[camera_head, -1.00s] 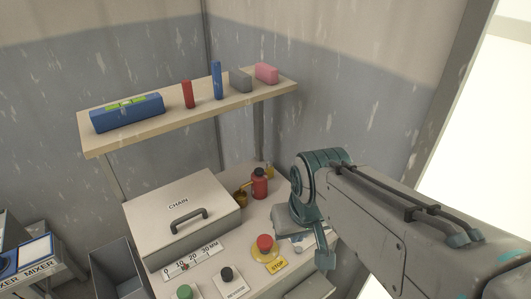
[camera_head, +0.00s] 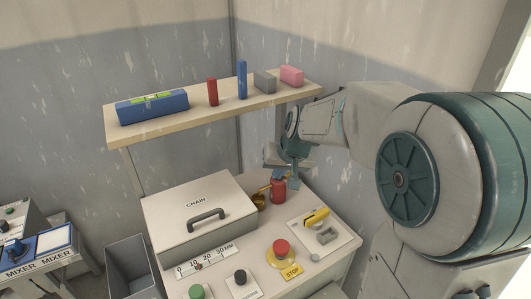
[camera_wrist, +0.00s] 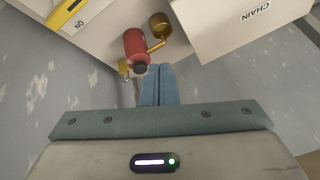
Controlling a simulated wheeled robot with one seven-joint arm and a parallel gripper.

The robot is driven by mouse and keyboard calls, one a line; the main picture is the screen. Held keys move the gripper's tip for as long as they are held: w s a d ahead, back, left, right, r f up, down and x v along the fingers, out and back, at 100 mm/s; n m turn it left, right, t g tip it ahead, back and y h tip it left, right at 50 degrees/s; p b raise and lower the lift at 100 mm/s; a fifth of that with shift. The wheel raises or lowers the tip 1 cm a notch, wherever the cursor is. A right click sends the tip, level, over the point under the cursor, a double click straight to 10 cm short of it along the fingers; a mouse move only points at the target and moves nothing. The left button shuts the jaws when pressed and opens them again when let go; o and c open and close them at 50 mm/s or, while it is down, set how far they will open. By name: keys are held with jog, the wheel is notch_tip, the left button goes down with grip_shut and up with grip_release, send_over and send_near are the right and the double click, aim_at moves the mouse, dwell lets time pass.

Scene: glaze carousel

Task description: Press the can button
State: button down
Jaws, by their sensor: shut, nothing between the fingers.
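The red can (camera_head: 278,190) stands on the worktop at the right of the chain box, with a brass spout and cup (camera_head: 259,199) beside it. In the wrist view the red can (camera_wrist: 129,44) shows with a dark round cap (camera_wrist: 140,68) at its near end. My gripper (camera_head: 284,173) is just above the can in the head view, partly hiding its top. In the wrist view my gripper (camera_wrist: 160,72) has its blue fingers together and empty, close beside the cap. I cannot tell whether they touch it.
The chain box (camera_head: 200,217) stands left of the can. A shelf (camera_head: 220,108) with several blocks is above. A yellow-handled switch (camera_head: 316,217), a red stop button (camera_head: 282,247), a black button (camera_head: 240,277) and a green button (camera_head: 196,292) are nearer the front.

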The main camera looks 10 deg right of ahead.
jog(key=w+d+m+t+y+b, duration=0.1)
jog(key=w+d+m+t+y, duration=0.1)
jog(key=w, duration=1.1)
jog(key=shift+w+d+m+t+y, duration=0.15)
jog(key=shift+d+m+t+y, duration=0.15)
jog(key=shift+d+t, duration=0.4)
jog(key=shift+f, duration=0.15)
notch_tip(320, 180, down, 8)
jog(key=b, duration=0.4)
jog(key=shift+r+b, duration=0.25)
jog(key=shift+b, duration=0.1)
jog(key=shift+f+b, duration=0.6)
jog(key=shift+f, duration=0.05)
jog(key=shift+f, duration=0.15)
jog(key=shift+f+b, duration=0.25)
jog(key=shift+b, duration=0.3)
